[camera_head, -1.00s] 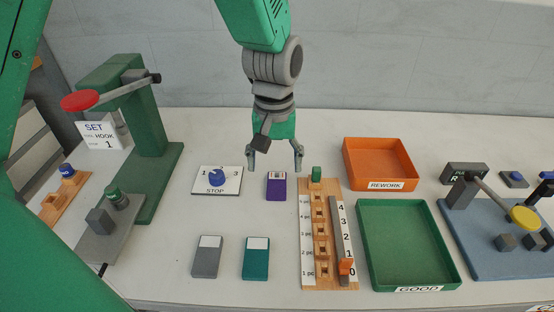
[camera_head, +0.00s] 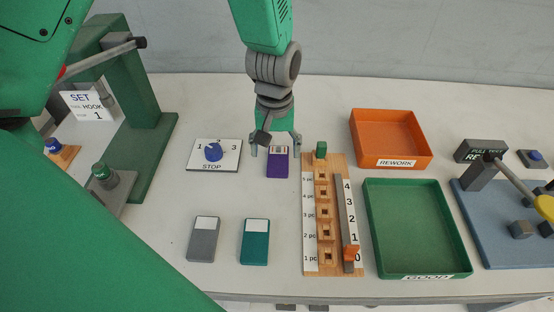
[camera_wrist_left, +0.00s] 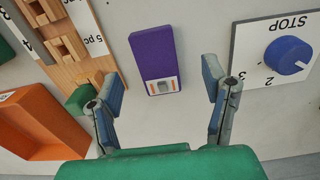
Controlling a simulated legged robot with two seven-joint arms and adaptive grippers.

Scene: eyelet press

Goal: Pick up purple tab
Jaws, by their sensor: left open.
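The purple tab (camera_head: 278,164) lies flat on the table between the stop dial and the wooden rack in the head view. In the left wrist view the purple tab (camera_wrist_left: 152,55) lies between and beyond my fingertips, its end with a white label and small orange marks nearest me. My left gripper (camera_head: 275,145) is open and empty, its fingers to either side of the tab's far end. Its two fingers also show in the left wrist view (camera_wrist_left: 160,82), apart from the tab. My right gripper is not seen.
A blue stop dial (camera_head: 213,152) sits left of the tab. The wooden rack (camera_head: 311,215) stands close on the right, with a green peg (camera_head: 321,149). Grey (camera_head: 203,245) and teal (camera_head: 254,248) tabs lie nearer. Orange (camera_head: 391,153) and green (camera_head: 463,252) trays are further right.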

